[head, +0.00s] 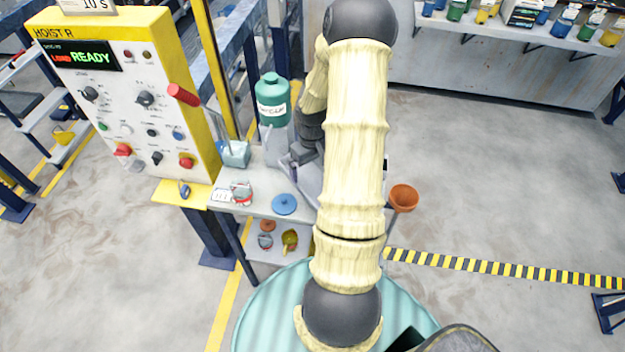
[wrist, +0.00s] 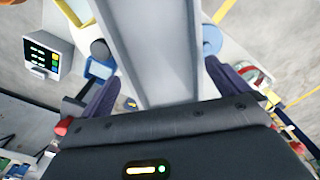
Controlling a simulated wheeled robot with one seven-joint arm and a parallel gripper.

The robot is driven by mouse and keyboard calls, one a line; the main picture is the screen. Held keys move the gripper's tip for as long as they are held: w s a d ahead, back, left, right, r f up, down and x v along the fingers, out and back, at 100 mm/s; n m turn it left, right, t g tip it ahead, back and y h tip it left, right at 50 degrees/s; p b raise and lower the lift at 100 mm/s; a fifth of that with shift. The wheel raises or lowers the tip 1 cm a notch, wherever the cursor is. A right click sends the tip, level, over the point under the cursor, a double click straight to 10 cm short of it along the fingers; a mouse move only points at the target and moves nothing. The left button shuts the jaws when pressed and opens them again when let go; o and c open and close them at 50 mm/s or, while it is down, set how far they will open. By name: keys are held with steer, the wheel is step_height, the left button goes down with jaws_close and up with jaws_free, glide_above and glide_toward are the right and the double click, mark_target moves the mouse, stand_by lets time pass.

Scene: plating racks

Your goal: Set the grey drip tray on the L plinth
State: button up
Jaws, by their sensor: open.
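A long light-grey channel-shaped piece, apparently the grey drip tray (wrist: 165,45), runs up the wrist view between the two dark fingers of my gripper (wrist: 160,82). The fingers stand apart, one at each side of it, and I cannot tell whether either touches it. In the head view my gripper (head: 303,152) is over the small table, partly hidden by my arm. A pale grey part, likely the tray (head: 308,183), shows beside it. I cannot make out which thing is the L plinth.
The table (head: 263,203) holds a green canister (head: 272,100), a light-blue box (head: 235,154), a blue disc (head: 285,204) and a red-and-white item (head: 241,193). The yellow hoist panel (head: 130,100) stands left. An orange funnel (head: 403,197) is right. Floor at right is open.

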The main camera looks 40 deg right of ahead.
mark_target(312, 182)
steer(key=shift+f+p, duration=0.75)
steer(key=shift+f, duration=1.45)
steer(key=c, duration=0.8)
steer(key=shift+r, duration=0.1)
step_height(312, 182, up, 18)
steer(key=b, duration=0.3)
steer(key=shift+b, duration=0.35)
